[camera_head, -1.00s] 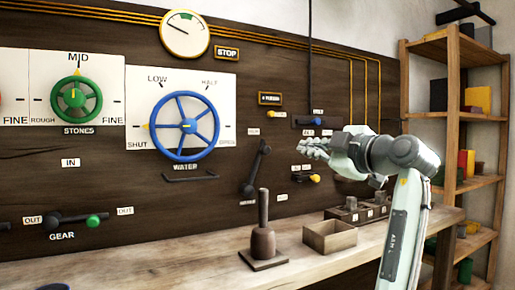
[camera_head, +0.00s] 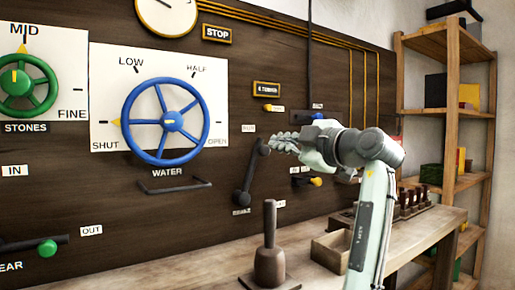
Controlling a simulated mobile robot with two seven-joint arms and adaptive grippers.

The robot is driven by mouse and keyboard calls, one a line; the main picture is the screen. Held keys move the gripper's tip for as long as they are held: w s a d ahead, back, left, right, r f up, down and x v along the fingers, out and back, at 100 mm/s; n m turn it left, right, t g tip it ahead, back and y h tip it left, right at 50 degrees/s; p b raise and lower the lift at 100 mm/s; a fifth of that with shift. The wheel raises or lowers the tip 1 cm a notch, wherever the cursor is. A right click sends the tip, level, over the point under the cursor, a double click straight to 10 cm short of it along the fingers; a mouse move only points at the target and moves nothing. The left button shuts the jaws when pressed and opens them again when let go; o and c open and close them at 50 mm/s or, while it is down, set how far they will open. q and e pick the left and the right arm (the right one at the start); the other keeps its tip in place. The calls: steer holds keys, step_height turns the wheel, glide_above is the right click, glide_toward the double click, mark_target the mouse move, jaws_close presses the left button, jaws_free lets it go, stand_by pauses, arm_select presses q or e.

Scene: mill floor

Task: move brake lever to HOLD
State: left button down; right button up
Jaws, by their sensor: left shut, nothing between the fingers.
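The brake lever (camera_head: 248,180) is a dark arm on the wooden panel, pivoted low above the BRAKE plate (camera_head: 241,211). It leans up and slightly right to a dark knob. A small plate, seemingly RUN (camera_head: 248,128), is just left of the knob. I cannot make out a HOLD plate; small plates right of the lever (camera_head: 300,169) are too blurred to read.
A blue-handled control (camera_head: 317,118) sits behind my gripper, and a yellow-knobbed one (camera_head: 315,182) below. A wooden mallet-like block (camera_head: 269,255) stands on the bench under the lever, with an open box (camera_head: 328,252) beside it. A blue WATER wheel (camera_head: 165,122) is left.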

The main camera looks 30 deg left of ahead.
mark_target(264, 147)
arm_select(q)
steer(key=shift+a, duration=0.1)
arm_select(e)
steer(key=shift+a, duration=0.15)
arm_select(q)
steer(key=shift+w+a+f+p, duration=0.35)
steer(key=shift+w+a+p, duration=0.2)
steer(key=shift+w+a, duration=0.8)
steer(key=shift+w+a+f+p, duration=0.3)
steer(key=shift+w+a+p, duration=0.25)
steer(key=shift+w+a, duration=0.8)
steer(key=shift+w+a+f+p, duration=0.45)
steer(key=shift+w+a, duration=0.6)
steer(key=shift+a, duration=0.6)
arm_select(e)
steer(key=s+f+g, duration=0.1)
steer(key=s+f, duration=0.3)
steer(key=f, duration=0.5)
steer(key=shift+d, duration=0.45)
arm_select(q)
steer(key=shift+r, duration=0.1)
arm_select(e)
steer(key=shift+w+f, duration=0.1)
steer(key=shift+w, duration=0.05)
